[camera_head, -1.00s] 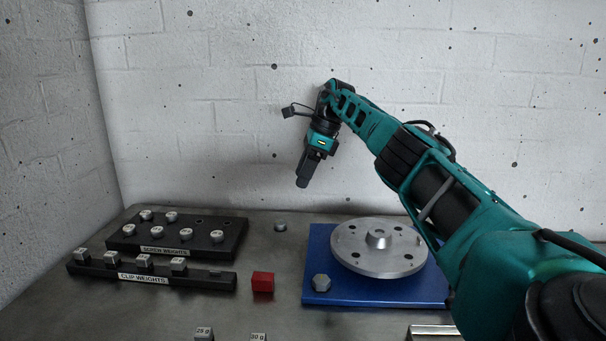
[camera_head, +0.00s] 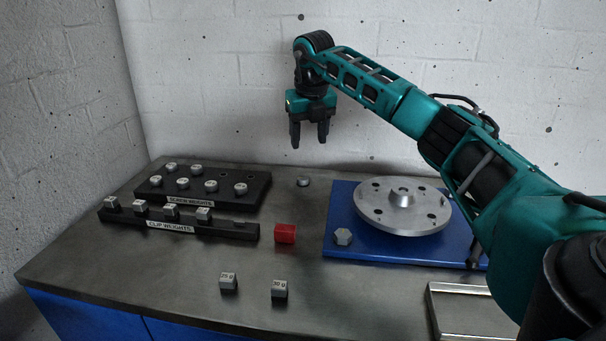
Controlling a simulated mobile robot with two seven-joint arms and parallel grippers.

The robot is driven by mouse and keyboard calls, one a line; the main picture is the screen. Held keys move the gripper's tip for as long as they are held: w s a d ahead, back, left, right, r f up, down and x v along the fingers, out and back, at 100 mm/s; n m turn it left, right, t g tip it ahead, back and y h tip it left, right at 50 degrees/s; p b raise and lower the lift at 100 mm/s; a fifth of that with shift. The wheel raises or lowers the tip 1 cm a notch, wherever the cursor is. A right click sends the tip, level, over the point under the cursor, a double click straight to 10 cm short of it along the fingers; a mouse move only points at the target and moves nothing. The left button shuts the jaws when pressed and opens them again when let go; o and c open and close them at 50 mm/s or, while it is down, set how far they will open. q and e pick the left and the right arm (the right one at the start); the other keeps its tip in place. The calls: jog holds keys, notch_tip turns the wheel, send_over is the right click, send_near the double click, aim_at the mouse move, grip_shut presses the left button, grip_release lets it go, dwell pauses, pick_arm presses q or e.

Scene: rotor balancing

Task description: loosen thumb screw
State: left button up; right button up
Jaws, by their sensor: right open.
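A silver rotor disc (camera_head: 375,213) with a hub in its middle and several holes sits on a blue base plate (camera_head: 345,197). A grey hexagonal knob (camera_head: 343,237) stands at the base plate's front left; I cannot tell for sure whether it is the thumb screw. A small round silver piece (camera_head: 303,181) stands on the table left of the plate. My right gripper (camera_head: 309,140) is open and empty, fingers pointing down, high above the table and apart from everything. My left gripper is out of view.
A black screw-weight rack (camera_head: 155,196) and a clip-weight rack (camera_head: 245,234) stand at the left. A red block (camera_head: 285,234) and two labelled weights (camera_head: 228,282) (camera_head: 279,290) are on the table. A metal tray (camera_head: 432,310) is at the front right. The front left is clear.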

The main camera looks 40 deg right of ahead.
aim_at(303, 178)
jog(key=w+f+m, duration=0.1)
jog(key=f, duration=0.3)
jog(key=w+f+m+h, duration=0.1)
jog(key=f+m, duration=0.1)
jog(key=f, duration=0.1)
jog(key=w+d+f+m+b, duration=0.1)
jog(key=f, duration=0.3)
jog(key=shift+w+f+m+t, duration=0.1)
jog(key=shift+f+m+t, duration=0.2)
jog(key=shift+t, duration=0.1)
jog(key=c, duration=1.1)
jog(key=shift+o, duration=0.2)
jog(key=shift+h, duration=0.3)
